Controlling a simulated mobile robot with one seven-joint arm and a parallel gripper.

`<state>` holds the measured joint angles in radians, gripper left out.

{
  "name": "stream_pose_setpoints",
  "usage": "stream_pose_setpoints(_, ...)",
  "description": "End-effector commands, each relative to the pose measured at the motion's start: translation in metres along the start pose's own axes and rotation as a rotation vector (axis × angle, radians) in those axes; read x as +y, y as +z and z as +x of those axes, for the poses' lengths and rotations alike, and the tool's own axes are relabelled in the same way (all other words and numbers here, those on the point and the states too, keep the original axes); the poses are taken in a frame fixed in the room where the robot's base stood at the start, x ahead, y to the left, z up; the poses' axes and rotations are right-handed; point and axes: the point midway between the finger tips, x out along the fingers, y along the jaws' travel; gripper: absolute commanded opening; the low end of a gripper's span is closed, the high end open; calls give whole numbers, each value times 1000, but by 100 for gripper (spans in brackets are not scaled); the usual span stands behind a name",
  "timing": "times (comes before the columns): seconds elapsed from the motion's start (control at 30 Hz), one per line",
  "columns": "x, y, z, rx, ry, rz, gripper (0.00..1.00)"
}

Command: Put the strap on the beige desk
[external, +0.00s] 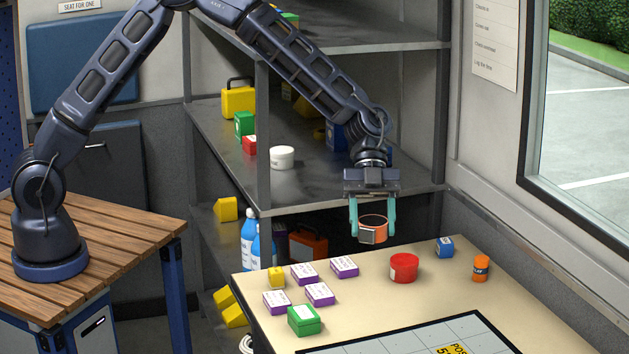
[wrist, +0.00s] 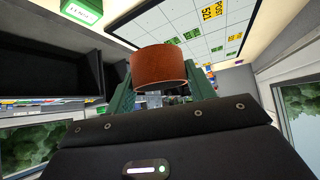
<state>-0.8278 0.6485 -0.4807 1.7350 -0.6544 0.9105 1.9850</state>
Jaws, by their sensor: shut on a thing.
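The strap is an orange-brown ring with a grey buckle (external: 373,229). My gripper (external: 373,232) points down with its two green fingers shut on the strap, one on either side. The strap hangs in the air near the back edge of the beige desk (external: 345,295), and I cannot tell whether it is over the desktop. In the wrist view the strap (wrist: 158,66) sits between the green fingers and hides part of what lies behind.
On the desk are a red round tin (external: 404,268), a blue box (external: 444,247), an orange bottle (external: 481,268), several purple-and-white boxes (external: 304,273), a yellow block (external: 276,277) and a green box (external: 305,320). Metal shelves (external: 320,180) stand behind. Bare desktop lies around the middle.

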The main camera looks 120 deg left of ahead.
Motion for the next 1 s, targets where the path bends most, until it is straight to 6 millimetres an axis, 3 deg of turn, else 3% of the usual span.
stream_pose_setpoints(0.5, 1, 79, 80, 1, 4, -2, 28)
stream_pose_setpoints(1.0, 2, 111, 113, 1, 4, -2, 28)
